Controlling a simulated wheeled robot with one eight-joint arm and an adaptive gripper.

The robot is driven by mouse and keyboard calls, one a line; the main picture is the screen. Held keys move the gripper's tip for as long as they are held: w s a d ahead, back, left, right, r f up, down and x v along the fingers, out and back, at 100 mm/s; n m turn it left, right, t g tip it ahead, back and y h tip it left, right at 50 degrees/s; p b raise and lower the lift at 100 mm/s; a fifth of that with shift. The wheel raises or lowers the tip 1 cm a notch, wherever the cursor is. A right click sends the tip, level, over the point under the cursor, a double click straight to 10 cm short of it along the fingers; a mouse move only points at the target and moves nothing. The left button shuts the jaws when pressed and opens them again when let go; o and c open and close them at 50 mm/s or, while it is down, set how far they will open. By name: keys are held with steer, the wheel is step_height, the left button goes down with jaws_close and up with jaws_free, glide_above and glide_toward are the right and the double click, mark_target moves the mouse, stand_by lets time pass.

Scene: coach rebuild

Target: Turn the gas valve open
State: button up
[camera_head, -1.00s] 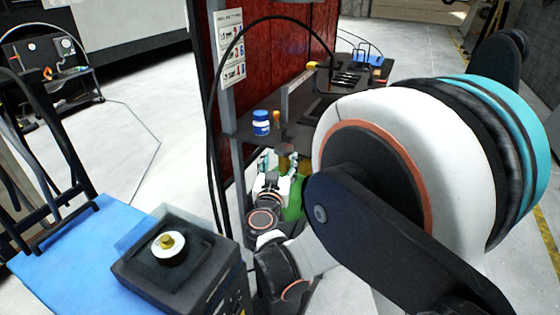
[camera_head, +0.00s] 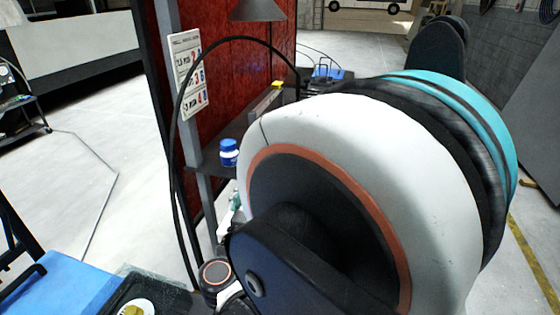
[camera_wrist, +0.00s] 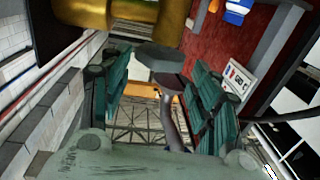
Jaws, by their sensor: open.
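In the wrist view, a gold, brass-like part (camera_wrist: 115,14) fills the top, close to the camera. It may belong to the gas valve, but I cannot make out a handle. My gripper (camera_wrist: 157,62) has its two teal fingers apart on either side of the middle, with no object held between them. The brass part is beyond the fingertips at the top; whether they touch is unclear. In the head view, my large white arm joint hides the valve area, and only a bit of the gripper (camera_head: 236,201) shows beside it.
A dark shelf (camera_head: 212,171) holds a blue-and-white jar (camera_head: 229,152). A black cable (camera_head: 178,130) arches before the red panel (camera_head: 222,75). A lamp (camera_head: 257,10) hangs above. A blue surface (camera_head: 62,287) with a dark tray is at lower left. Grey floor is open at left.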

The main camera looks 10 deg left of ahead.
steer(key=w+b, duration=0.2)
steer(key=w, duration=0.7)
steer(key=shift+w, duration=0.2)
steer(key=c, duration=1)
steer(key=shift+c, duration=0.5)
